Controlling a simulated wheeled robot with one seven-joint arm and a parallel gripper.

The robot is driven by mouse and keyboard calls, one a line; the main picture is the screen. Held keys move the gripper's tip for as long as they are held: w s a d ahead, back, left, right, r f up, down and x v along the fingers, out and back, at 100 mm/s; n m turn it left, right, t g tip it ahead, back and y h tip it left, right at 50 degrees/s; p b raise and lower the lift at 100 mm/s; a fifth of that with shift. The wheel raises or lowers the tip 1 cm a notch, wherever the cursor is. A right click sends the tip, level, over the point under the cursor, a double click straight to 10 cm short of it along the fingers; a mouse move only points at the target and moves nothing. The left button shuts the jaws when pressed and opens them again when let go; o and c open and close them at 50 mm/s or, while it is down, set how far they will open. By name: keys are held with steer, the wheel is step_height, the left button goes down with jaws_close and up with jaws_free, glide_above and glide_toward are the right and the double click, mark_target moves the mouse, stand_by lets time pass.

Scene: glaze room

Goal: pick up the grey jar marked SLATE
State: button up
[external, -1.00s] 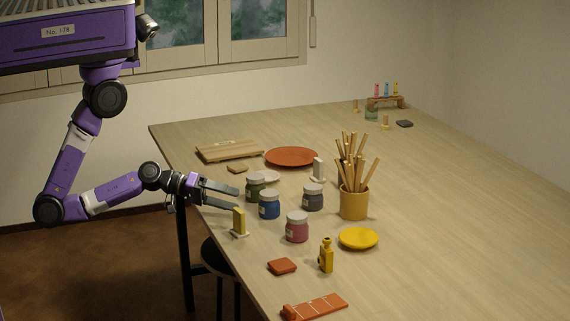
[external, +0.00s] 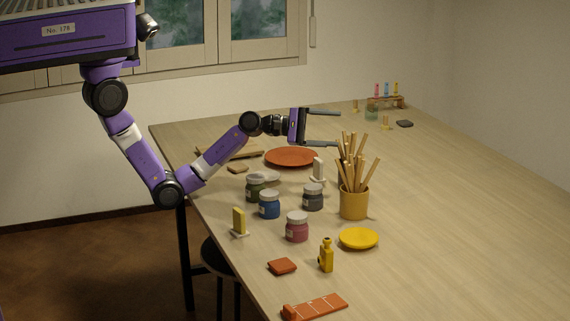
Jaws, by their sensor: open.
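The grey jar (external: 313,199) stands upright on the table with a pale lid, to the right of the blue jar and left of the pot of sticks. Its label is too small to read. My gripper (external: 338,129) is open and empty. In the picture it shows above and beyond the grey jar, over the far part of the table near the orange plate, with its fingers pointing right. It touches no jar.
A green jar (external: 255,187), a blue jar (external: 269,205) and a pink jar (external: 297,228) stand close by. A yellow pot of sticks (external: 354,203) and a white upright block on a base (external: 318,170) flank the grey jar.

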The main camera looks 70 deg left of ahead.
steer(key=w+a+f+n+g, duration=0.25)
steer(key=a+f+g, duration=0.5)
steer(key=a, duration=0.85)
steer(key=m+g+h+b, duration=0.2)
steer(key=m+g+h, duration=0.2)
steer(key=g, duration=0.5)
glide_toward(316, 193)
steer(key=x, duration=0.2)
steer(key=shift+s+d+f, duration=0.1)
steer(key=shift+d+f, duration=0.05)
steer(key=shift+f, duration=0.25)
steer(key=shift+p+x, duration=0.55)
steer(key=shift+x, duration=3.25)
jaws_close()
